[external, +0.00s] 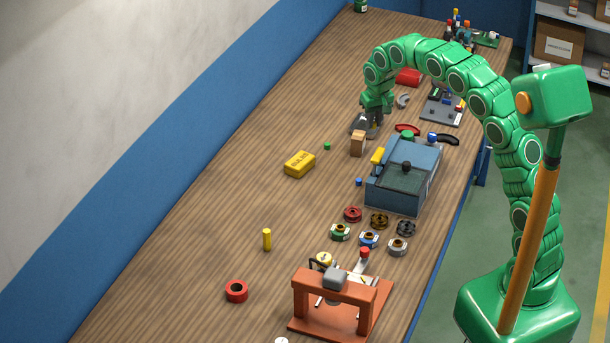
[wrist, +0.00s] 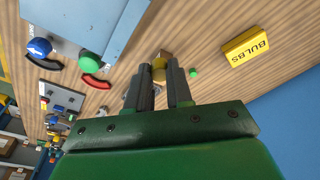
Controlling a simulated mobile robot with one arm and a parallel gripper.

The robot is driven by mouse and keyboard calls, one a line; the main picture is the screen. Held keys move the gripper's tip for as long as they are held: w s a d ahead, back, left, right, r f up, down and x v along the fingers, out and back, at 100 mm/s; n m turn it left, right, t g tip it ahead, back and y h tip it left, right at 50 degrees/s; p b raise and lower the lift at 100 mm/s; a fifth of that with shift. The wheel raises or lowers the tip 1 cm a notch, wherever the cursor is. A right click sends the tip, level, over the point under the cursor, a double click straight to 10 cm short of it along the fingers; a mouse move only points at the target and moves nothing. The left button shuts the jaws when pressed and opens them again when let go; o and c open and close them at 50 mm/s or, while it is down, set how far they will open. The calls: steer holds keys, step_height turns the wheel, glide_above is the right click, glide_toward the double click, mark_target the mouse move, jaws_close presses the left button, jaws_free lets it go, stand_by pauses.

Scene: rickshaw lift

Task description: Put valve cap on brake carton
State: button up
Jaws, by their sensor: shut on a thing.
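The brake carton appears to be the small brown box (external: 358,144) standing on the bench; it also shows in the wrist view (wrist: 166,55) beyond my fingertips. My gripper (external: 373,118) points down just behind the box in the external view. In the wrist view its two dark fingers (wrist: 158,72) are close together on a small dull-yellow thing (wrist: 159,75), which looks like the valve cap. That thing overlaps the box in the picture; I cannot tell whether they touch. In the external view the held thing is hidden by the fingers and box.
A yellow BULBS box (external: 300,164) and a small green piece (external: 327,146) lie to the left. A blue-grey machine (external: 405,175) stands close in front, right. A red curved handle (external: 407,129) lies right of my gripper. The left side of the bench is mostly clear.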

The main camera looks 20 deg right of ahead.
steer(key=s+d+r, duration=0.2)
steer(key=d+r, duration=0.1)
steer(key=d, duration=0.1)
glide_above(358, 134)
steer(key=shift+s+f, duration=0.15)
steer(key=shift+f, duration=2.45)
steer(key=shift+s+f, duration=0.15)
steer(key=shift+f, duration=3.95)
steer(key=shift+f, duration=0.15)
steer(key=o, duration=0.8)
steer(key=shift+o, duration=0.2)
